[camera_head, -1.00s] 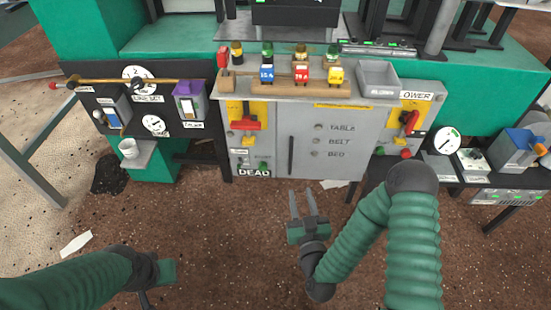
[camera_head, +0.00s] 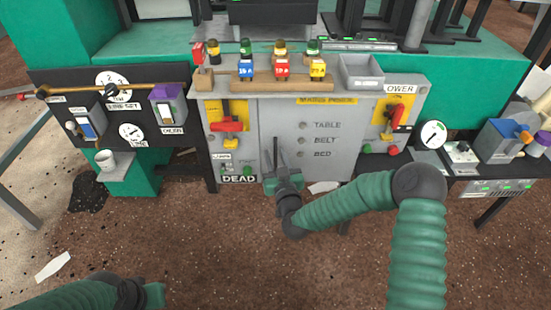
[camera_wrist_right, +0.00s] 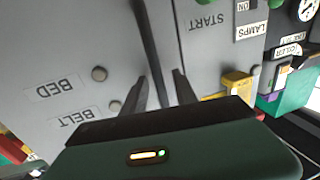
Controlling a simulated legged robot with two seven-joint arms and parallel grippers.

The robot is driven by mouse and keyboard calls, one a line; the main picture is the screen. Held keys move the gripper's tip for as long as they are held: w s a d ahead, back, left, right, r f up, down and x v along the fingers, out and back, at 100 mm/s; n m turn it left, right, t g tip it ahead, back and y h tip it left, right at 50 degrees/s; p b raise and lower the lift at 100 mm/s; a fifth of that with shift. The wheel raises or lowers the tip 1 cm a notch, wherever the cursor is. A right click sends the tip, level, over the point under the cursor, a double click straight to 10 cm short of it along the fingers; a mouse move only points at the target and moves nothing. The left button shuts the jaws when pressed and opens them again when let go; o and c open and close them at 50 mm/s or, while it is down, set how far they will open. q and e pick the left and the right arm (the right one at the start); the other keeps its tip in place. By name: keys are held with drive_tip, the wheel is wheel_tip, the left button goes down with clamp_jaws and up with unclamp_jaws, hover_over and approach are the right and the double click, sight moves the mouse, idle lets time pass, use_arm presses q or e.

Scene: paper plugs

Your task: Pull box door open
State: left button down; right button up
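The grey box door (camera_head: 337,160), lettered TABLE, BELT and BED, looks closed on the front of the grey box. Its dark upright bar handle (camera_wrist_right: 147,38) shows clearly in the right wrist view. My right gripper (camera_head: 276,165) is at the handle in the head view, low on the door's left side. In the right wrist view the gripper (camera_wrist_right: 158,92) is open, with one finger on each side of the bar and gaps between. My left gripper (camera_head: 150,296) is at the bottom edge, partly cut off, and its fingers are not clear.
A ledge (camera_head: 282,85) with coloured plugs runs above the door. A red lever (camera_head: 227,126) sits left of the door, another red lever (camera_head: 397,116) right. A white cup (camera_head: 105,160) stands on a shelf at the left. The brown floor in front is open.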

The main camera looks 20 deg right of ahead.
clamp_jaws()
idle(1.3)
